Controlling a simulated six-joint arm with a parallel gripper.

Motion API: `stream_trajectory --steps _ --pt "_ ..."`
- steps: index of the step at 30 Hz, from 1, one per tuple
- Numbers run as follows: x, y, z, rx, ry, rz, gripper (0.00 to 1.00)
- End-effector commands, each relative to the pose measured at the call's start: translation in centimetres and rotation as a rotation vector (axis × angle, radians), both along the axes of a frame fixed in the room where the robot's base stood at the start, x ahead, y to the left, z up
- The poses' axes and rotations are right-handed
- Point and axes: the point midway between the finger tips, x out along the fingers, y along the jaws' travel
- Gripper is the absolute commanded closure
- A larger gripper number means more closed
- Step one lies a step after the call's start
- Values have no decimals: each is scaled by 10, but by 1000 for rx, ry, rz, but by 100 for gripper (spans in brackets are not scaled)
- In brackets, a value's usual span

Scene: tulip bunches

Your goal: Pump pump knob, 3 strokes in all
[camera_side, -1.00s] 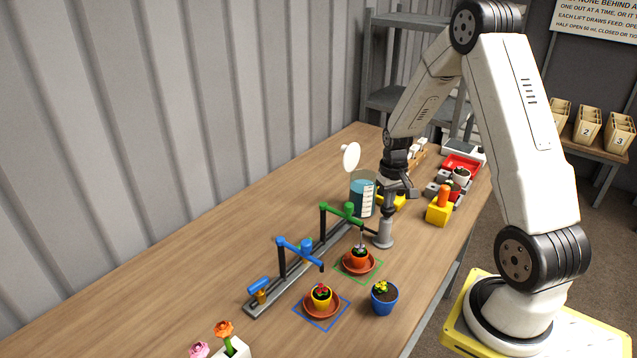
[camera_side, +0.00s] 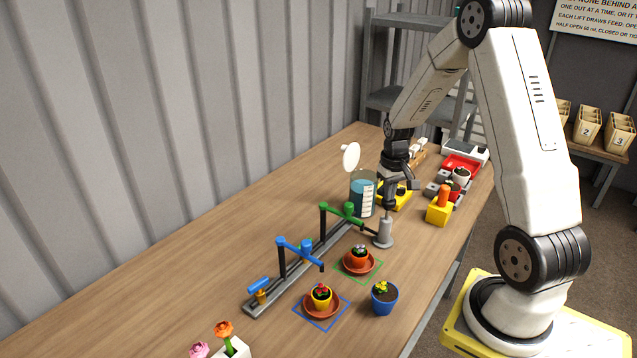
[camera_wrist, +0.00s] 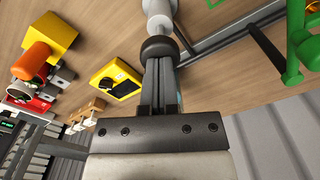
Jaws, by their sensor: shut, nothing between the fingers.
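The pale pump body shows beyond the knob at the top edge. I cannot tell whether the fingertips touch the knob or sit just above it.
Left of the pump are a green lever (camera_side: 343,213) and blue lever (camera_side: 299,252) on a grey rail. Potted flowers (camera_side: 359,257) stand in front. A beaker of blue liquid (camera_side: 361,192) is behind. A yellow block with an orange knob (camera_side: 440,207) stands to the right.

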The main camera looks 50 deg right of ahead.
Motion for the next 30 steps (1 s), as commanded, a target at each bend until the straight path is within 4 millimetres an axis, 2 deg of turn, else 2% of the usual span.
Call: stream_trajectory --steps 18,30 --pt "0 0 35 0 -1 0 100" --pt "0 0 39 0 0 0 100"
